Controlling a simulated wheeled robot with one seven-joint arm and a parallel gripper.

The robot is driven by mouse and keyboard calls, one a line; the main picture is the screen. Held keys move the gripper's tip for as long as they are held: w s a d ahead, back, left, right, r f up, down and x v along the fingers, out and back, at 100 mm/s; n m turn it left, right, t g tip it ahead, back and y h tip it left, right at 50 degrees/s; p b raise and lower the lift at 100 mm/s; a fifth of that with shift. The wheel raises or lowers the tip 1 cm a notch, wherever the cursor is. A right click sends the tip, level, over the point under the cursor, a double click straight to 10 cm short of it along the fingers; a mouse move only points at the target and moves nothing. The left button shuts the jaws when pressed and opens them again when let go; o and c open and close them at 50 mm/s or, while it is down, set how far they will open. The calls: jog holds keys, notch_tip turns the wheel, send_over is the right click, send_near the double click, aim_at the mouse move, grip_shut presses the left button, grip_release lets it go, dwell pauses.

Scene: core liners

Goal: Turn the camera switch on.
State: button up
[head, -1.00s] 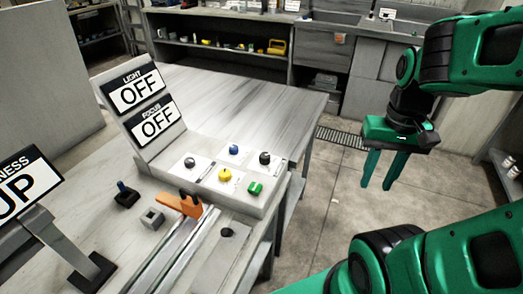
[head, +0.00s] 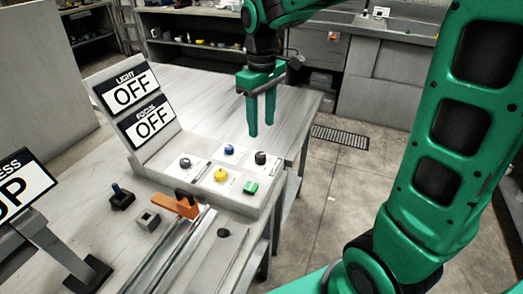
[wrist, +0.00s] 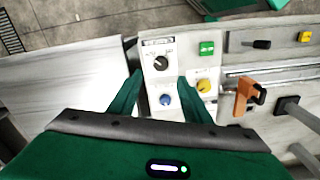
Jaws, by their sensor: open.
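A sloped control panel (head: 201,192) on the bench carries several controls: a blue knob (head: 229,150), a yellow knob (head: 220,175), two black knobs and a green rectangular switch (head: 251,188). I cannot read which one is the camera switch. In the wrist view, one black knob (wrist: 160,62) lies beside a small label, with the green switch (wrist: 207,48) to its right and the blue knob (wrist: 166,99) below it. My gripper (head: 261,128) is open and empty, pointing down above the far side of the panel, apart from all controls.
Behind the panel, one sign reads LIGHT OFF (head: 131,90) and another FOCUS OFF (head: 150,124). An orange clamp-like part (head: 178,205) on a rail stands in front of the panel. Another sign (head: 20,190) stands at left. The bench top behind the panel is clear.

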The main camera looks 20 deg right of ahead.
aim_at(260, 154)
notch_tip(260, 154, down, 11)
jog(key=shift+w+a+r, duration=0.1)
jog(key=shift+w+a, duration=0.05)
dwell(0.4)
